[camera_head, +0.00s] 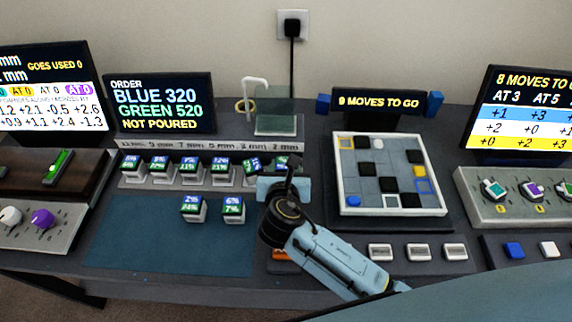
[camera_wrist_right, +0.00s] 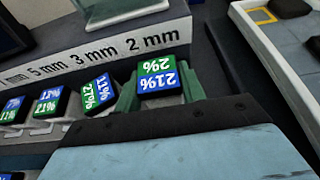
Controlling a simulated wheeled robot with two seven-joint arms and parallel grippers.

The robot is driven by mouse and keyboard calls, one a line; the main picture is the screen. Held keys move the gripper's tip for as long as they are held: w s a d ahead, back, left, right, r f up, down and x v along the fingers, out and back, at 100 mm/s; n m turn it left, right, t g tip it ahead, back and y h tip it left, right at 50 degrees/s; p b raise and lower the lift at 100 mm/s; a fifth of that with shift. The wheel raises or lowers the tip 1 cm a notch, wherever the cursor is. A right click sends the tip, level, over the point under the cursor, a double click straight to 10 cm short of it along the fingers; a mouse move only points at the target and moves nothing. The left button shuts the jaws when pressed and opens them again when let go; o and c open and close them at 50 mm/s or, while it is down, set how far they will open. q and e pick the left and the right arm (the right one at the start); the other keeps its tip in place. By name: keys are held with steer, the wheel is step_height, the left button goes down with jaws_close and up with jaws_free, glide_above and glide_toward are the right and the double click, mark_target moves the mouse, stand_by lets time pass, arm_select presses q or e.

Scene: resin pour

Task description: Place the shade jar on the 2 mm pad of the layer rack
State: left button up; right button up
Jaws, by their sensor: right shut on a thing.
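The layer rack (camera_head: 150,146) runs along the back of the mat, with thickness labels on its upright strip. In the right wrist view the rack strip (camera_wrist_right: 95,52) reads 5 mm, 3 mm and 2 mm. My right gripper (camera_head: 284,168) is at the rack's right end. It is shut on a shade jar (camera_wrist_right: 158,78) with a green and blue top reading 2% and 21%. The held jar is in front of the 2 mm label; the fingers hide its base and the pad, so contact cannot be told. My left gripper is not in view.
Several other jars (camera_head: 160,166) stand along the rack, close to the left of the held one. Two jars (camera_head: 193,208) (camera_head: 233,208) stand on the blue mat (camera_head: 135,235). A white-rimmed tile board (camera_head: 340,180) is on the right. A glass-like block (camera_head: 275,124) stands behind the rack.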

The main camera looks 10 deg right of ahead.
steer(key=shift+f, duration=0.55)
stand_by(0.4)
steer(key=o, duration=1.2)
steer(key=p+v, duration=0.2)
steer(key=v, duration=1.1)
steer(key=shift+s, duration=0.2)
